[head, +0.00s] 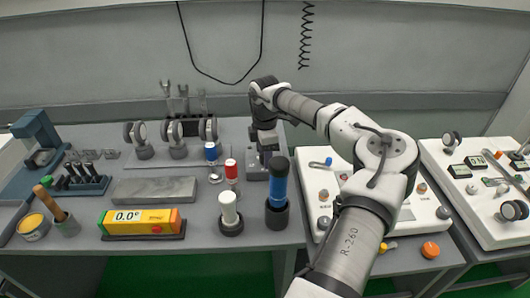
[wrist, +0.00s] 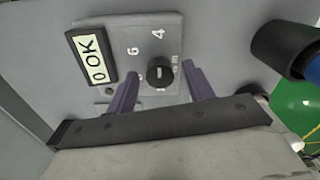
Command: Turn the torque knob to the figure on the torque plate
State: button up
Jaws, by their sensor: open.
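The torque knob (wrist: 160,72) is a small round black knob with a pale mark, on a grey dial face (wrist: 170,45). The figures 6 and 4 are printed around it; other marks are partly hidden or too small to read. A display (wrist: 91,55) beside the dial reads "0 OK". My gripper (wrist: 161,70) is open, its two purple fingers one on each side of the knob, apparently not touching it. In the head view my gripper (head: 265,146) points down over a small grey box (head: 257,174); the knob is hidden there. I cannot identify a separate torque plate.
A blue-handled tool (head: 278,186) stands in a black holder close in front of the box. A red-topped piece (head: 231,172) and a white one (head: 229,208) stand to its left. A yellow level (head: 142,222) reads 0.0°. White panels with knobs (head: 470,180) are at right.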

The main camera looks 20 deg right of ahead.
jog(key=c, duration=1)
jog(key=shift+o, duration=0.2)
